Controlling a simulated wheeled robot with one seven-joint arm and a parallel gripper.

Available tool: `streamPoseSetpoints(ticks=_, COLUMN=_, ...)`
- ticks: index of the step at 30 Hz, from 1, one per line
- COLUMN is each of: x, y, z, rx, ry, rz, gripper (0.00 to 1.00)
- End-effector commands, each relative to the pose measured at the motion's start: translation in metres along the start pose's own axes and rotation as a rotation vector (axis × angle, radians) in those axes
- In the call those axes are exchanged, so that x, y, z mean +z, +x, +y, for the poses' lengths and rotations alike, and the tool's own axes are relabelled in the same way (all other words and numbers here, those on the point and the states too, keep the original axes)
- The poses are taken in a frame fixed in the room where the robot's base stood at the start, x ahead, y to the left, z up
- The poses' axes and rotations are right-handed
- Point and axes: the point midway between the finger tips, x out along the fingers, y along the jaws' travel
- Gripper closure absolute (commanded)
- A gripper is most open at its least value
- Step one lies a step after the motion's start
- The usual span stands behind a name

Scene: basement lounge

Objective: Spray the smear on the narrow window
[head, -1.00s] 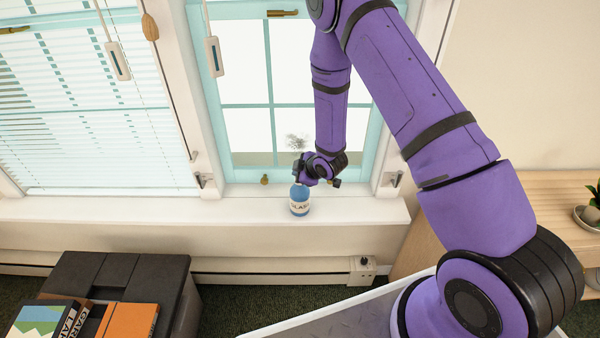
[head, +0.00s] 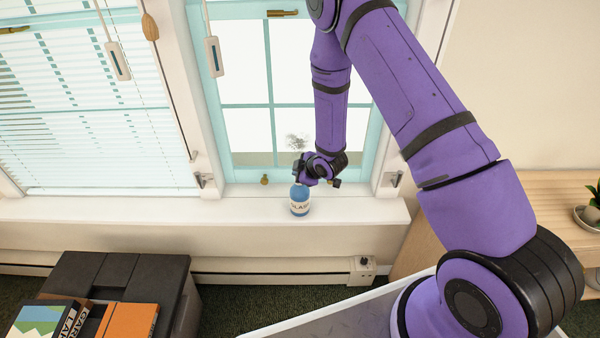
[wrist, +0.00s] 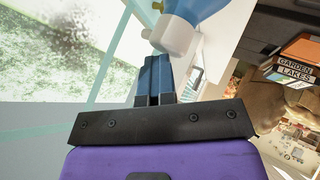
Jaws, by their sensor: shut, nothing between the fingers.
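The narrow window (head: 269,105) has a pale turquoise frame. A grey, speckled smear (head: 297,142) is low on its glass; it also shows large at the upper left of the wrist view (wrist: 65,40). A blue spray bottle (head: 299,206) with a pale label appears upright at the window sill, just below my gripper (head: 301,178). In the wrist view the bottle's blue body (wrist: 198,8) and pale spray head (wrist: 172,36) are just beyond my fingertips (wrist: 154,62). My fingers are shut with nothing between them. Whether they touch the spray head is unclear.
The white sill (head: 130,209) runs below both windows, mostly bare. A blind-covered window (head: 80,110) is on the left. A dark box (head: 120,280) with books (head: 128,322) stands at lower left. A wooden shelf (head: 540,190) with a potted plant (head: 592,212) is at right.

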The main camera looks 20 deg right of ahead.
Motion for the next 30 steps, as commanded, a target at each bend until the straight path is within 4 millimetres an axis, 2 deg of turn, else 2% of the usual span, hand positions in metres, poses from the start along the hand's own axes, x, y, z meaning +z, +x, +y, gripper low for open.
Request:
streamPoseSetpoints(ticks=1, x=0.0047, y=0.0, z=-0.0058, rx=-0.013, ry=0.003, rz=-0.011, gripper=1.0)
streamPoseSetpoints(ticks=30, x=0.0101, y=0.0073, z=-0.0111, rx=-0.013, ry=0.003, rz=-0.012, gripper=1.0)
